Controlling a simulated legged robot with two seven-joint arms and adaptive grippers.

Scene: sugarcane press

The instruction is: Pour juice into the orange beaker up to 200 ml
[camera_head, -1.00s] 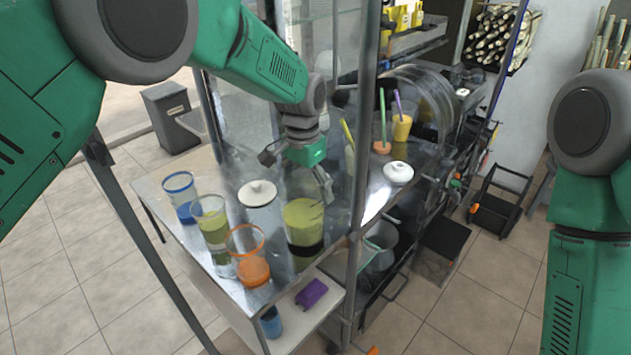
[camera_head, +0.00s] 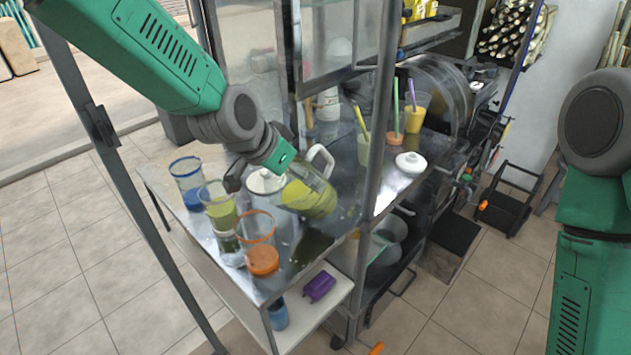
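The orange beaker (camera_head: 261,262) is clear, with an orange rim and orange base. It stands upright near the table's front edge, and I see no juice in it. A clear jug (camera_head: 308,193) of yellow-green juice is tilted above the table, behind and right of the orange beaker. Its pale handle (camera_head: 322,158) points up and back. My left gripper (camera_head: 262,172) is at the jug's upper left side and appears shut on it; the fingertip contact is partly hidden. My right gripper is out of view; only the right arm shows.
A beaker with green juice (camera_head: 222,212) and a blue-rimmed beaker (camera_head: 187,180) stand left of the orange one. A white lid (camera_head: 265,182) lies behind. A metal post (camera_head: 378,130) rises to the right. A dark patch (camera_head: 311,246) is on the table below the jug.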

